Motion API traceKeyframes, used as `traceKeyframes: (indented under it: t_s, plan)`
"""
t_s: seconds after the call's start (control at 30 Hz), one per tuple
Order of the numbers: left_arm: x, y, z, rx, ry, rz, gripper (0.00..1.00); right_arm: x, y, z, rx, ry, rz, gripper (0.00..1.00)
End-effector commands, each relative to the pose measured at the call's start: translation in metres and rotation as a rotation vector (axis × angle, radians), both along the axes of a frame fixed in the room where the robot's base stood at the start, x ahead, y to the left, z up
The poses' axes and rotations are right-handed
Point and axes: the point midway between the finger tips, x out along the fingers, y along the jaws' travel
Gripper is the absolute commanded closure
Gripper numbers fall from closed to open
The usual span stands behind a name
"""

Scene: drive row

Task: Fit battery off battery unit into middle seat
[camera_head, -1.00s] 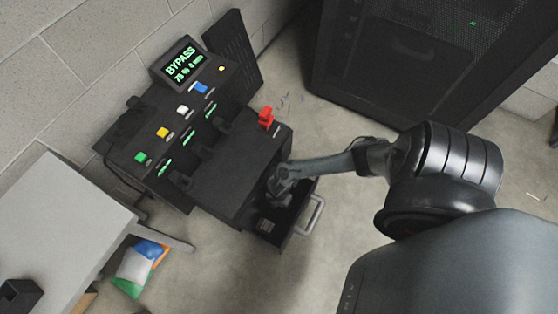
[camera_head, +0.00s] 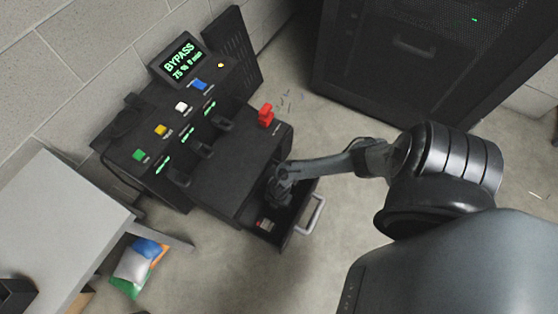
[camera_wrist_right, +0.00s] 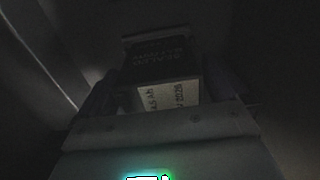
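The black battery unit (camera_head: 160,130) stands against the wall with its drawer (camera_head: 281,236) pulled out. My right gripper (camera_head: 278,192) reaches down into the drawer; its fingertips are hidden in the head view. In the right wrist view, a dark block with a pale printed label (camera_wrist_right: 170,95), apparently a battery, sits between the fingers of the right gripper (camera_wrist_right: 165,90). The picture is too dark to show whether both fingers touch it. A small labelled item (camera_head: 266,224) lies in the drawer's front part. I cannot tell which place is the middle seat. My left gripper is out of view.
A lit screen (camera_head: 180,60) reads BYPASS above coloured buttons. A red piece (camera_head: 265,115) stands on the unit's top. A grey table (camera_head: 60,225) is at the left, with coloured bags (camera_head: 138,268) beside it. A black cabinet (camera_head: 400,60) stands behind. Floor right of the drawer is clear.

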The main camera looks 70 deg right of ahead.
Motion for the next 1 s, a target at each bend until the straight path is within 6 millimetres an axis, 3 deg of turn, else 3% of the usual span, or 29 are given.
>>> traceKeyframes:
  t_s: [0.2,0.37,0.8,1.0]
  plan:
    - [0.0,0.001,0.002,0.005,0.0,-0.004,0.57,0.0,0.0,0.003,0.0,0.0,0.0,0.0]
    - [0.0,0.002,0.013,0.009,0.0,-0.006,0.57,0.0,0.0,0.018,0.0,-0.001,0.001,0.0]
    - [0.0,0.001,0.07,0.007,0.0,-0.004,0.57,0.0,0.0,0.094,0.0,0.0,0.001,0.0]
    - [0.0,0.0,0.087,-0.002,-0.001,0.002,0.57,0.0,0.0,0.118,0.0,0.0,0.001,0.0]
